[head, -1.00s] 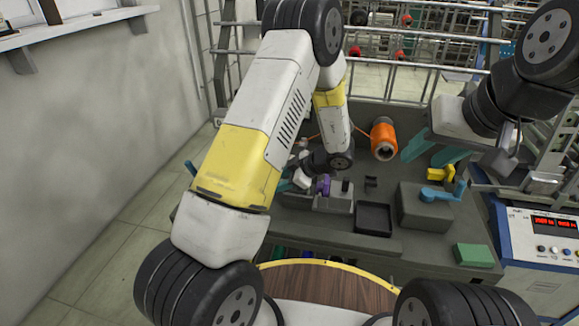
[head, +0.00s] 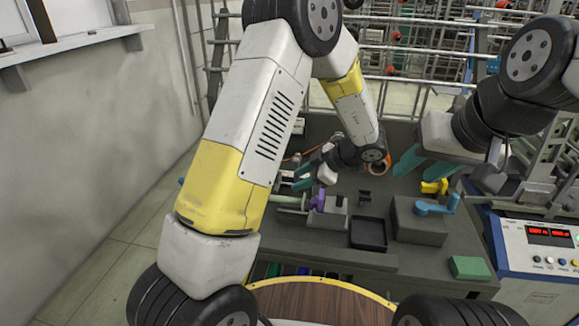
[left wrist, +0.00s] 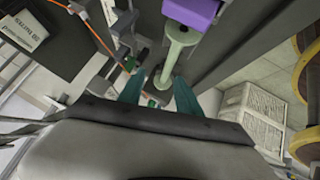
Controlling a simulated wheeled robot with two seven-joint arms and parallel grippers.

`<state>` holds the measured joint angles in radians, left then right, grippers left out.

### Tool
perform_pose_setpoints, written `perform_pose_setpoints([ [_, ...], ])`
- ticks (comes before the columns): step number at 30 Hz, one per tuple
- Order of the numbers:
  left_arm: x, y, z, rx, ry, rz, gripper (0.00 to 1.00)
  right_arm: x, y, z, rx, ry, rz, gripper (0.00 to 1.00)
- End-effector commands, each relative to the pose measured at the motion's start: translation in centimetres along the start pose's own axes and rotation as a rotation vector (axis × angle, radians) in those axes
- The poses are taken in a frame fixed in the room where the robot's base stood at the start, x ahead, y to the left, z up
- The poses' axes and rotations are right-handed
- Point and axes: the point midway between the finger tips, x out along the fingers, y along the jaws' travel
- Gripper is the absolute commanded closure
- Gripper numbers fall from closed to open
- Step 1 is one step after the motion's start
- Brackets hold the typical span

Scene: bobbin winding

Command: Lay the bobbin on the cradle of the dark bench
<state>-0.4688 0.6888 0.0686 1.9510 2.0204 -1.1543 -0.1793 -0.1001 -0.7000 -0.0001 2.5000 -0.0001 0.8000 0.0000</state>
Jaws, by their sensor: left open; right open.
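A pale green bobbin (head: 290,201) lies level at the left of the dark bench (head: 420,258), its right end against a purple piece (head: 318,199) on a grey block. In the left wrist view the bobbin (left wrist: 178,48) runs down from the purple piece (left wrist: 193,12) towards my fingers. My left gripper (head: 304,177) is open just behind the bobbin; in the wrist view its teal fingers (left wrist: 159,90) stand apart on either side of the bobbin's near end. My right gripper (head: 428,166) is open and empty at the right. A small dark fixture (head: 364,196) may be the cradle; I cannot tell.
A black tray (head: 368,233), a grey box (head: 418,222) with a blue handle (head: 437,207), a yellow part (head: 434,187) and a green block (head: 470,267) stand to the right. A control box with red displays (head: 548,236) stands beside the bench. Rails (head: 420,50) run behind.

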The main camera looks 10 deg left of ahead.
Motion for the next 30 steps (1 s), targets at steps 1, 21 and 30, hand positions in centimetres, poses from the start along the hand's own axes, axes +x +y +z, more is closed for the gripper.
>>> perform_pose_setpoints([
  [1, -0.6, 1.8, -0.9, -0.015, -0.040, 0.057, 0.59, 0.0, 0.0, 0.0, 0.000, 0.000, 0.000, 0.59],
  [21, -22.7, 0.9, -17.1, 0.789, -0.611, 1.117, 0.59, 0.0, 0.0, 0.0, 0.000, 0.000, 0.000, 0.59],
  [30, -18.2, -13.9, -21.5, 1.253, -0.535, 0.926, 0.59, 0.0, 0.0, 0.0, 0.000, 0.000, 0.000, 0.59],
])
